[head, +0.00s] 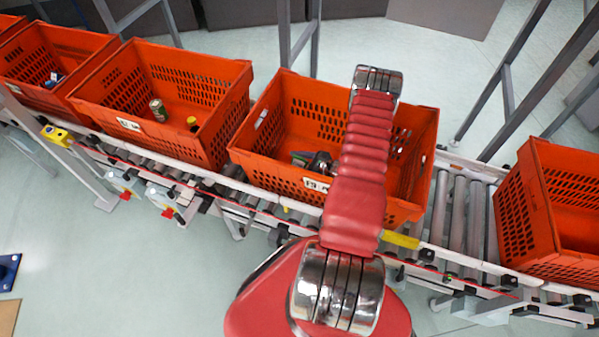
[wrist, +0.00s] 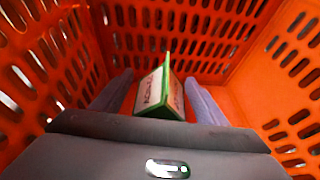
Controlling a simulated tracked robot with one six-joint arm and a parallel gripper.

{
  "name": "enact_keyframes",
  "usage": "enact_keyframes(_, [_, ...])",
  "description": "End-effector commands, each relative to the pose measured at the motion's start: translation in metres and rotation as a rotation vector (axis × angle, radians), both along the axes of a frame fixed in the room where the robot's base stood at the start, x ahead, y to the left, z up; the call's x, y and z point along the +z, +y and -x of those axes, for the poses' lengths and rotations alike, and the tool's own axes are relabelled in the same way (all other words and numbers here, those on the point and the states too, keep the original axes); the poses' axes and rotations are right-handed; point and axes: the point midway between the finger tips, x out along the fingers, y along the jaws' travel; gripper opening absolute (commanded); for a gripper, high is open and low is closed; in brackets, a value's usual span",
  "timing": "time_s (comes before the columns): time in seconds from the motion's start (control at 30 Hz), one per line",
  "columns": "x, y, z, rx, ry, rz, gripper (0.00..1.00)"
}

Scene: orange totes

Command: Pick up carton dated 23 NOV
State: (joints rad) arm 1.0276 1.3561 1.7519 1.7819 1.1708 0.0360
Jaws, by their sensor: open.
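A white and green carton (wrist: 160,92) lies at the bottom of an orange tote, its printed face too blurred to read a date. In the wrist view it sits between the two fingers of my gripper (wrist: 163,98), which is open with a gap on each side of the carton. In the head view my red arm reaches down into the middle tote (head: 277,168). My gripper (head: 320,165) shows only partly there, and a bit of the green carton (head: 300,159) shows beside it. The rest is hidden by my arm and the tote's wall.
The perforated tote walls (wrist: 55,60) rise close around my gripper. A second tote (head: 185,140) to the left holds a can (head: 158,110) and a small yellow-topped item (head: 192,123). Another tote (head: 545,225) stands at the right on the roller conveyor (head: 462,212).

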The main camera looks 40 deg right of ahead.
Motion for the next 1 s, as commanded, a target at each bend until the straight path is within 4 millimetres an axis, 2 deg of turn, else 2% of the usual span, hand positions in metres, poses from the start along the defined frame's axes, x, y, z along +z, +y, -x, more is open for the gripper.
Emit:
enact_keyframes(0.27, [0.0001,-0.0002,0.0002,0.000,0.000,0.000,0.67])
enact_keyframes(1.0, [0.0002,0.0007,-0.0002,0.001,0.000,0.001,0.15])
